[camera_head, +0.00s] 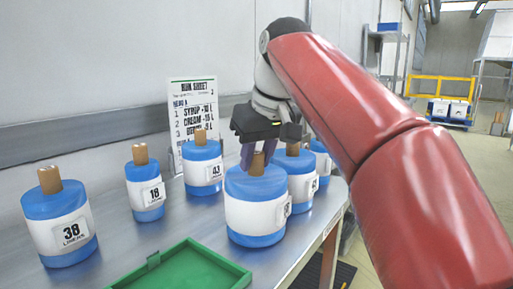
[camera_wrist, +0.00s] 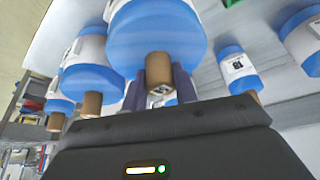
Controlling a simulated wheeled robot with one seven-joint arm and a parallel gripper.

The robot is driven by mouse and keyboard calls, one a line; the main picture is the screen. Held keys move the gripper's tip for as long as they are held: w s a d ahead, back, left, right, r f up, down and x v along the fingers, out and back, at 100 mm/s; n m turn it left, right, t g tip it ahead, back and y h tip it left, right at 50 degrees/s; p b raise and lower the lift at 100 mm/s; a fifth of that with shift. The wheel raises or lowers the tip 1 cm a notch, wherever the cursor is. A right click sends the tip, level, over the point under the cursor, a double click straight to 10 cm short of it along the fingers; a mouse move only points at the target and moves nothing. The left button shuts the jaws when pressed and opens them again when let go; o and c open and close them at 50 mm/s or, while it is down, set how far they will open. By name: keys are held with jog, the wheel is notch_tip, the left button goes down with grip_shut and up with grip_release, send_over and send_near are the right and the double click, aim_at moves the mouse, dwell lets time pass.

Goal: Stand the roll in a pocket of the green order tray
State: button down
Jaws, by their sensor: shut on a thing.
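Several blue-and-white rolls with brown cores stand upright on the metal table. My gripper (camera_head: 257,155) is shut from above on the brown core of the large front roll (camera_head: 254,210). In the wrist view my gripper's fingers (camera_wrist: 159,88) sit on either side of that core, with the front roll (camera_wrist: 150,35) beyond them. The roll is upright; I cannot tell whether its base touches the table. The green order tray (camera_head: 193,243) lies at the bottom of the head view, left of the roll. It is mostly cut off, and its pockets cannot be made out.
Rolls labelled 38 (camera_head: 60,219), 18 (camera_head: 146,187) and 43 (camera_head: 202,168) stand to the left and behind. Other rolls (camera_head: 296,175) stand close at the right, near the table edge. A run sheet (camera_head: 193,103) stands by the wall.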

dwell(0.3)
jog(key=c, duration=1.1)
grip_release()
jog(key=shift+f, duration=0.15)
